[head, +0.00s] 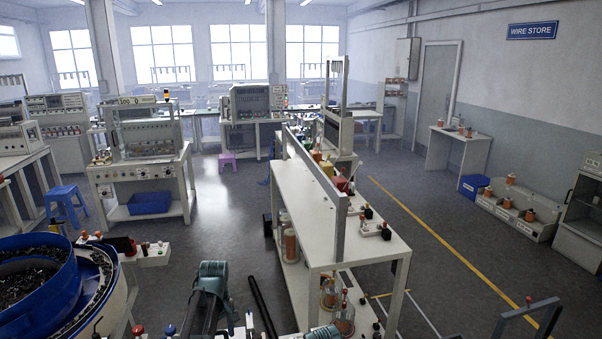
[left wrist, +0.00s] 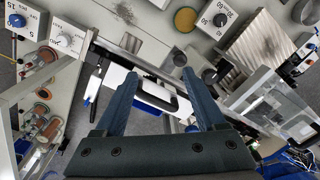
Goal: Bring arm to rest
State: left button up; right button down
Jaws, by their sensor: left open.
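My left gripper (left wrist: 160,74) shows in the left wrist view with its two dark blue fingers wide apart. It is open, with nothing held between the fingers. Behind the gap lies a white and black piece of equipment (left wrist: 157,96); its distance is hard to tell. The blue bowl (head: 35,285), holding many small dark parts, stands at the lower left of the head view.
A long white bench (head: 315,222) with a grey upright frame stands ahead, right of centre. A blue stool (head: 65,203) stands at the left. Open floor (head: 225,230) lies between the benches. In the wrist view, panels with dials (left wrist: 66,38) surround the gripper.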

pick_arm(q)
jog(key=s+d+f+m+b, duration=0.4)
jog(key=s+d+m, duration=0.3)
jog(key=s, duration=0.3)
jog(key=s+d+f+m+b, duration=0.5)
jog(key=s+d+f+m, duration=0.2)
jog(key=s+d, duration=0.3)
jog(key=shift+d+f+y+b, duration=0.2)
jog(key=shift+f+y+b, duration=0.1)
jog(key=shift+y, duration=0.1)
pick_arm(e)
notch_tip(320, 180, down, 12)
jog(key=shift+r, duration=0.15)
